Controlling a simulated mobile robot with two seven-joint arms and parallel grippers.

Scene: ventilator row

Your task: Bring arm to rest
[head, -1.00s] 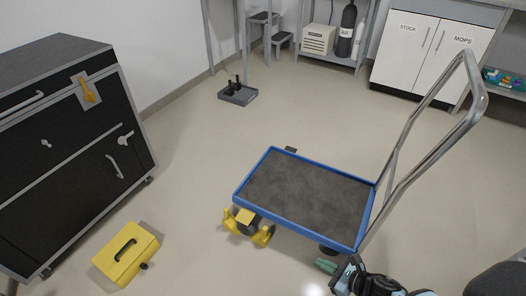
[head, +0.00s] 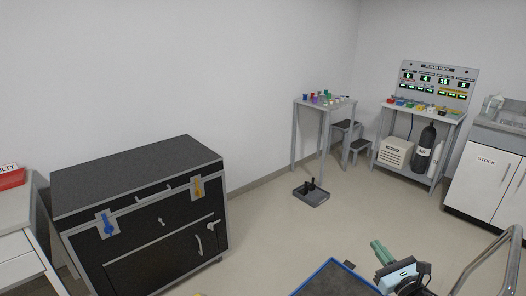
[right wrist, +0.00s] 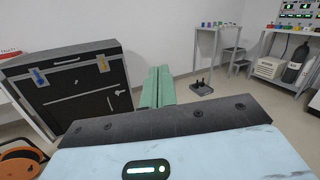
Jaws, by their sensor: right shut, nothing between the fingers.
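My right gripper (head: 376,244) has green fingers and shows at the bottom right of the head view, raised above the far side of the cart. Its fingers point up and away toward the back of the room. In the right wrist view the two green fingers (right wrist: 158,86) lie side by side, shut with nothing between them. The light blue gripper body (right wrist: 190,155) fills the bottom of that view. My left gripper is not in view.
A blue-rimmed cart (head: 313,277) with a metal handle (head: 492,262) stands at the bottom. A black cabinet (head: 150,225) is at left. A grey tray (head: 311,195) lies on the floor by a small table (head: 325,102). An orange reel (right wrist: 18,162) shows in the wrist view. Open floor lies between.

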